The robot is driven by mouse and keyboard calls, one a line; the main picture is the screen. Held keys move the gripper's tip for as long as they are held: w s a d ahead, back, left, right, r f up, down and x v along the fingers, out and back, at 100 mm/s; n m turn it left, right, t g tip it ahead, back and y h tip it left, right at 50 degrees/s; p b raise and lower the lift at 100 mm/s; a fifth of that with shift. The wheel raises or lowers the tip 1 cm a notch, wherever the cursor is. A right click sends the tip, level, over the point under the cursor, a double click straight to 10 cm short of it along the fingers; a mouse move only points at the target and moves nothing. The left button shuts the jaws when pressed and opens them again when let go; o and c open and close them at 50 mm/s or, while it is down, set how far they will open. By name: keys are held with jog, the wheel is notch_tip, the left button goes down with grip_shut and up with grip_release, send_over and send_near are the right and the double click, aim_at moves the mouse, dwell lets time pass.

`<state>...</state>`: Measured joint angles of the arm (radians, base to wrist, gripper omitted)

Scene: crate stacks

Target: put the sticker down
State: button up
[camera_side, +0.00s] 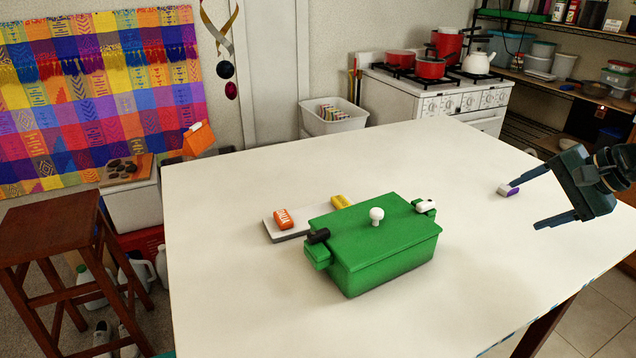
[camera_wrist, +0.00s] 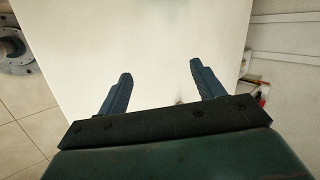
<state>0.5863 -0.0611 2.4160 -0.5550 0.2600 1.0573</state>
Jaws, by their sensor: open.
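My gripper (camera_side: 524,205) is open at the right of the white table (camera_side: 480,290), with its fingers pointing left. In the wrist view the two fingers (camera_wrist: 160,70) stand apart with only pale tabletop between their tips. A small white and purple block (camera_side: 507,190) lies on the table by the upper fingertip in the side view; I cannot tell whether they touch. No thing is clearly recognisable as a sticker. An orange block with white lettering (camera_side: 284,219) and a yellow block (camera_side: 341,202) lie on a pale grey slab (camera_side: 273,234).
A green lidded crate (camera_side: 392,262) with a white knob (camera_side: 376,214) stands mid-table in front of the slab. A black piece (camera_side: 318,236) and a white piece (camera_side: 426,206) sit at its ends. The table's right front and far side are clear.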

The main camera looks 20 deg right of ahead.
jog(key=s+a+r+n+g+h, duration=0.1)
jog(key=s+a+r+n, duration=0.2)
jog(key=s+n, duration=0.4)
jog(key=s+a+r+n+g+h, duration=0.1)
jog(key=s+a+r+n, duration=0.2)
jog(key=s+n, duration=0.5)
jog(key=shift+s+a+r, duration=0.15)
jog(key=shift+s+a, duration=0.2)
jog(key=shift+s, duration=0.4)
jog(key=c, duration=0.3)
